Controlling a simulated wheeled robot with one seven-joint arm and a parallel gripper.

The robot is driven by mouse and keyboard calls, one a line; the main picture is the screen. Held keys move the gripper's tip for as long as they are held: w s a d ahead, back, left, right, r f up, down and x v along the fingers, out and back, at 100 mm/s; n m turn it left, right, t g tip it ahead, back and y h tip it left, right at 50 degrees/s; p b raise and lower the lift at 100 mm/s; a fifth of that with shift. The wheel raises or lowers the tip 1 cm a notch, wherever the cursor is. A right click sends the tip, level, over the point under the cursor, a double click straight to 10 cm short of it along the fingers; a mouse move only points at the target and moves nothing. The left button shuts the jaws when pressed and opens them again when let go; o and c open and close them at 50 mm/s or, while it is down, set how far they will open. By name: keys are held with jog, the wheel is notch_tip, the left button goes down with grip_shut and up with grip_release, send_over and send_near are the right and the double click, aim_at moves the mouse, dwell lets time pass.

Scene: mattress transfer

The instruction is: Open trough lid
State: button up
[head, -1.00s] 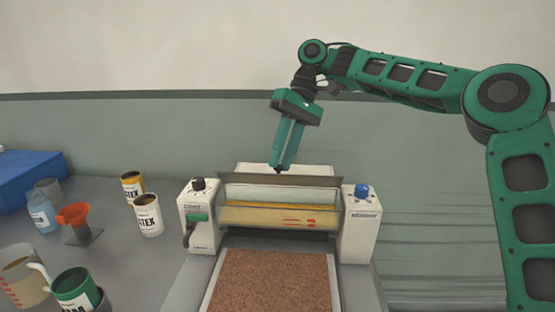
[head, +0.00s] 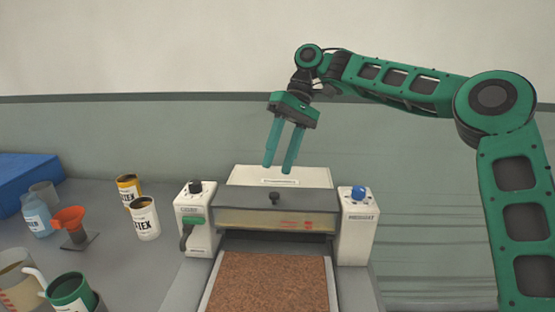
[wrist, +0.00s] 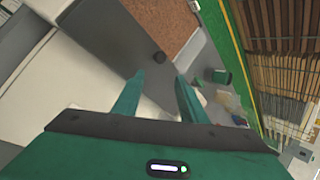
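The trough lid (head: 245,198) is a dark grey panel lying down over the trough (head: 265,218), between the machine's two white side posts. A small black knob (head: 275,197) stands near the middle of the lid. Through the trough's clear front a yellowish content shows dimly. My gripper (head: 278,170) is open and empty above and behind the lid, its two green fingers apart. In the wrist view, the lid (wrist: 115,45) lies below the open fingers, and the knob (wrist: 159,57) shows just beyond the gap between the fingertips (wrist: 160,77). Nothing is between the fingers.
The left post (head: 197,225) has a black dial and green switch; the right post (head: 357,232) has a blue dial. A brown mat (head: 268,280) lies in front.

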jog(key=shift+r, duration=0.1)
jog(key=s+a+r, duration=0.7)
jog(key=s+r, duration=0.1)
jog(key=r, duration=0.2)
jog(key=shift+s+a+r, duration=0.35)
